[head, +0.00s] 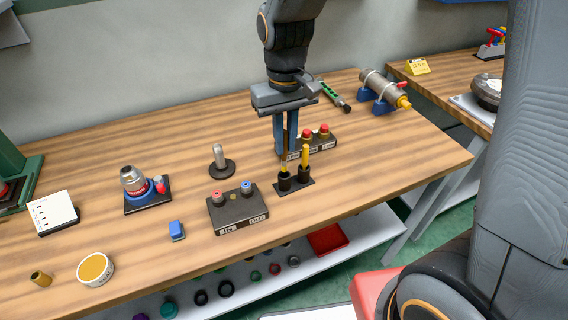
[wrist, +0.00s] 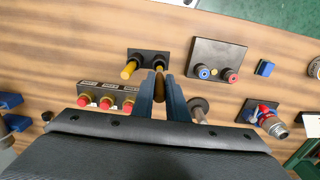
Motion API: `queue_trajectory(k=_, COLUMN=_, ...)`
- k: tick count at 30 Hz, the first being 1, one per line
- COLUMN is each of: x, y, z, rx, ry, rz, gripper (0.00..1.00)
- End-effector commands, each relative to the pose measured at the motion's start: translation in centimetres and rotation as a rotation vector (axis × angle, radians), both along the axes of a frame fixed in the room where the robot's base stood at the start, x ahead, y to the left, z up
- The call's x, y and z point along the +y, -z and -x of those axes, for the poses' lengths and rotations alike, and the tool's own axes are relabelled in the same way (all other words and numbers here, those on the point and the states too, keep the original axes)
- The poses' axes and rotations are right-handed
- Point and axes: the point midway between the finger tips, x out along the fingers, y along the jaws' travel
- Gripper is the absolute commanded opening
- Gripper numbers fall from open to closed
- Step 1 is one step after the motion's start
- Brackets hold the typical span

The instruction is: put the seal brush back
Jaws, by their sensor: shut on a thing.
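My gripper (head: 286,156) points down with its blue fingers over the left cup of the small black two-cup holder (head: 296,186). It is shut on a slim brown-yellow brush handle, taken to be the seal brush (wrist: 159,82). Most of the brush is hidden by the fingers, and I cannot tell whether its lower end is inside the cup. A second yellow-handled tool (head: 305,156) stands in the holder's right cup. In the wrist view the holder (wrist: 148,54) lies just beyond the fingertips, with that yellow handle (wrist: 129,70) to the left.
A block with red knobs (head: 318,142) stands close behind the fingers. A dark IN/OUT block (head: 238,212) is left of the holder, and a grey upright post (head: 219,158) stands behind that block. A blue block (head: 176,230) and a round tin (head: 95,269) lie further left.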

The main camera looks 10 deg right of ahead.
Motion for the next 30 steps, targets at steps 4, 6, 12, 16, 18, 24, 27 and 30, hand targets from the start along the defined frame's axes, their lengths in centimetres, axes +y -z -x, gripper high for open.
queue_trajectory(k=4, x=-0.1, y=2.0, z=0.0, rx=0.002, ry=0.001, rz=0.001, gripper=0.0)
queue_trajectory(k=6, x=-0.1, y=2.4, z=0.0, rx=0.001, ry=0.002, rz=0.0, gripper=0.0)
queue_trajectory(k=12, x=-0.2, y=4.5, z=0.1, rx=0.004, ry=0.004, rz=0.001, gripper=0.0)
queue_trajectory(k=16, x=-0.2, y=6.0, z=0.0, rx=0.002, ry=0.004, rz=0.001, gripper=0.0)
queue_trajectory(k=18, x=-0.2, y=6.5, z=0.0, rx=0.001, ry=0.005, rz=0.0, gripper=0.0)
queue_trajectory(k=24, x=-0.2, y=6.7, z=-0.1, rx=-0.001, ry=0.005, rz=0.0, gripper=0.0)
queue_trajectory(k=27, x=-0.2, y=6.7, z=-0.1, rx=-0.001, ry=0.005, rz=0.0, gripper=0.2)
queue_trajectory(k=30, x=-0.2, y=6.7, z=-0.1, rx=-0.001, ry=0.005, rz=0.0, gripper=0.32)
